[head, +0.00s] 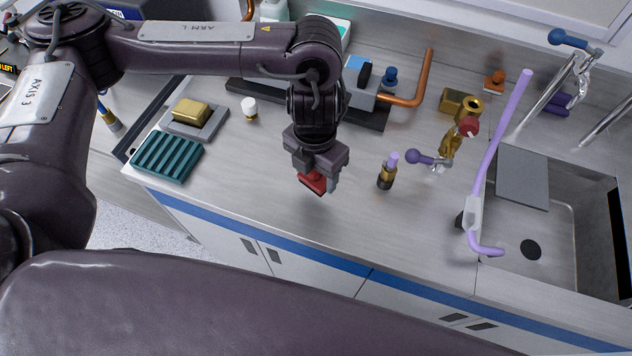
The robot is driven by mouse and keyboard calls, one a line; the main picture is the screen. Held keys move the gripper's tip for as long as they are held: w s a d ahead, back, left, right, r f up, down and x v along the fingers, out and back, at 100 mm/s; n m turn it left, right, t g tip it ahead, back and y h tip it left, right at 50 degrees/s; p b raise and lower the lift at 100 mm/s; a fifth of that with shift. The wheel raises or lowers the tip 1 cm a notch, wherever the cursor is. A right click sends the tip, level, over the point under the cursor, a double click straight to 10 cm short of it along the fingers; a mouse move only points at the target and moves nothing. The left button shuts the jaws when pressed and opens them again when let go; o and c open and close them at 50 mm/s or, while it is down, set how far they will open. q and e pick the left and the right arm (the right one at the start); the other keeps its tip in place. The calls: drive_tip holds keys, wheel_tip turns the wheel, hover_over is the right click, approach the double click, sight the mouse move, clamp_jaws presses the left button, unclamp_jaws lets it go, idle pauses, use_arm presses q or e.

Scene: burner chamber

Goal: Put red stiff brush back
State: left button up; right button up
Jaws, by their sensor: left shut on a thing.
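My left gripper (318,176) is above the front middle of the counter, pointing down. It is shut on a small red block-like thing, which looks like the red stiff brush (312,183). The fingers hide part of the brush, and its bristles cannot be made out. I cannot tell for sure whether it touches the counter. My right gripper is not in view.
A teal ribbed rack (166,158), a gold block on a grey plate (180,131) and a white-capped jar (249,108) stand left. A small bottle (386,177), brass valve (450,146) and sink (560,225) are right. An orange-red block (494,82) sits at the back.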

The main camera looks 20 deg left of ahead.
sight(316, 184)
use_arm(q)
drive_tip(key=shift+f, duration=2.5)
drive_tip(key=shift+f+b, duration=0.15)
drive_tip(key=shift+b, duration=0.2)
drive_tip(key=o, duration=1)
drive_tip(key=shift+o, duration=0.2)
drive_tip(key=shift+r, duration=0.35)
wheel_tip(316, 184, up, 12)
drive_tip(key=shift+a+f, duration=0.1)
drive_tip(key=shift+f, duration=0.05)
